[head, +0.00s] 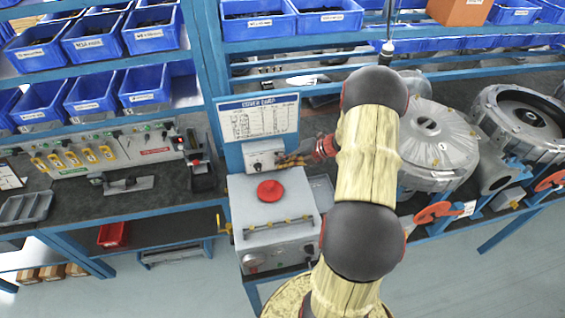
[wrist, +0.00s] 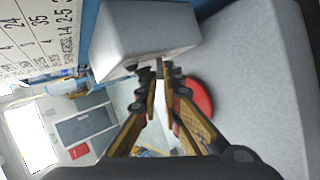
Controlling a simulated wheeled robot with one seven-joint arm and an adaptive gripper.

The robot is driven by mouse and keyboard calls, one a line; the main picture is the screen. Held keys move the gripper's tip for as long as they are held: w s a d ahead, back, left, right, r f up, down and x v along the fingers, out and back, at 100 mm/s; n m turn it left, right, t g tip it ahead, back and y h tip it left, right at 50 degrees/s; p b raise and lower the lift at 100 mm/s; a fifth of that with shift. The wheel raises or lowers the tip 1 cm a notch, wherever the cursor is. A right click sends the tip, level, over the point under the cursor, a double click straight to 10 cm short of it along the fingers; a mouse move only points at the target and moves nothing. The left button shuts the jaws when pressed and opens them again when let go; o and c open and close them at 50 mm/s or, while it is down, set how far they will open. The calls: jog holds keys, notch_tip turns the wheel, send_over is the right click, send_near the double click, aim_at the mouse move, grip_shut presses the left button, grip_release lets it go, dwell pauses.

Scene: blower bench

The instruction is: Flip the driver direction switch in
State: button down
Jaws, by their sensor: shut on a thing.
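A small grey box (head: 264,155) stands under the chart, behind the red button; in the wrist view the grey box (wrist: 145,38) fills the upper middle. My gripper (head: 280,161) reaches in from the right at the box's front. In the wrist view my gripper's fingertips (wrist: 160,70) are close together against the box's near lower edge. They are shut on a small part there, which I take to be the driver direction switch. The fingers hide nearly all of it, so its position cannot be told.
A red round button (head: 270,190) sits on the grey cabinet (head: 290,212) just below the gripper. A printed chart (head: 258,118) stands behind the box. Grey blower housings (head: 437,145) crowd the bench to the right of my arm. Blue bins (head: 90,92) fill the racks.

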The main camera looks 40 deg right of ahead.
jog(key=c, duration=2.2)
grip_release()
jog(key=shift+c, duration=0.2)
jog(key=v, duration=1.2)
jog(key=shift+d, duration=0.1)
